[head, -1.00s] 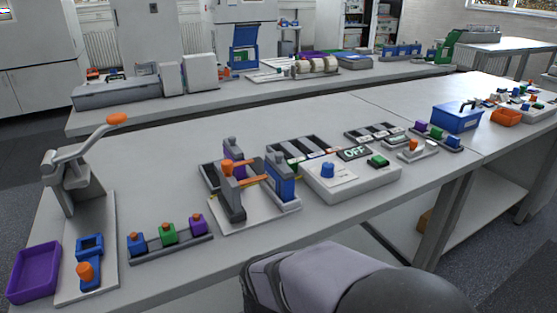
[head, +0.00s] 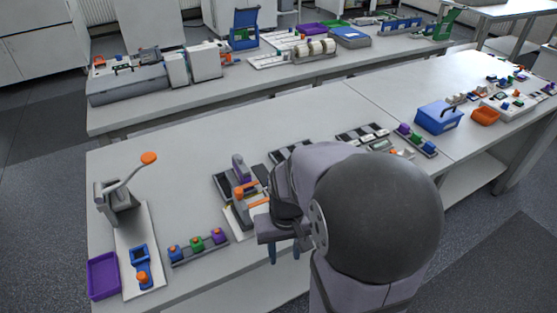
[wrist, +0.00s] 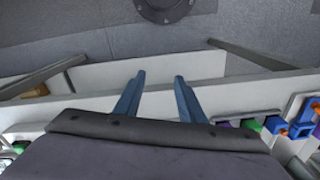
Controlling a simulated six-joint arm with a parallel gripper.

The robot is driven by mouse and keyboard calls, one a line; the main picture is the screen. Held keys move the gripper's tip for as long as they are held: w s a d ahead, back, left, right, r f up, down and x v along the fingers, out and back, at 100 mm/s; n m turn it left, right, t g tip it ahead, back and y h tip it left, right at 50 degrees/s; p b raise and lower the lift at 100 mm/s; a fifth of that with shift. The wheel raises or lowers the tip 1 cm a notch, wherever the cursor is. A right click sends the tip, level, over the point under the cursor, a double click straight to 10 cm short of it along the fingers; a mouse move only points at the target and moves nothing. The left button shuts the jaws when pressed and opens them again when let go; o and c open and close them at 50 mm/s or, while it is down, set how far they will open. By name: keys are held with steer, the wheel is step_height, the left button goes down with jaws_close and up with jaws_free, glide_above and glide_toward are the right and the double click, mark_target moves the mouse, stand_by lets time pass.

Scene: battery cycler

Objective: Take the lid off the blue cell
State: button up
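The blue cell (head: 174,253) stands at the left end of a grey rack (head: 203,252), beside a green cell (head: 197,243) and a purple cell (head: 218,237). It seems to have a small orange top; lid detail is too small to tell. The blue cell also shows at the right in the wrist view (wrist: 275,125). My gripper (head: 284,250) points down, right of the rack and apart from it, near the front table edge. Its two blue fingers are apart with nothing between them in the wrist view (wrist: 160,80).
A purple tray (head: 103,276), a lever press with an orange knob (head: 149,158) and a blue fixture (head: 140,257) stand left of the rack. A grey clamp fixture (head: 243,190) stands behind my gripper. My arm hides much of the bench's middle, including most of the control box.

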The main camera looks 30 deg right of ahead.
steer(key=w+d+r+t+p, duration=0.1)
steer(key=w+d+r+p, duration=0.15)
steer(key=r, duration=0.25)
steer(key=w+d+r+t+p, duration=0.1)
steer(key=w+r+p, duration=0.2)
steer(key=r, duration=0.2)
steer(key=shift+w+d+r+t+h, duration=0.2)
steer(key=shift+w+d+r+t, duration=0.2)
steer(key=shift+w, duration=1.2)
steer(key=shift+w+d+r+t+h, duration=0.25)
steer(key=shift+w+d+r, duration=0.25)
steer(key=shift+w, duration=1.05)
steer(key=shift+w+d+r+t+h, duration=0.15)
steer(key=shift+w+d+r+t, duration=0.3)
steer(key=shift+w, duration=1.15)
steer(key=shift+s+d+p+x, duration=0.15)
steer(key=shift+p+x, duration=0.3)
steer(key=shift+x, duration=0.45)
steer(key=shift+s+d+p+x, duration=0.15)
steer(key=shift+p+x, duration=0.25)
steer(key=shift+x, duration=1.45)
steer(key=shift+a, duration=0.1)
steer(key=shift+s, duration=0.1)
jaws_close()
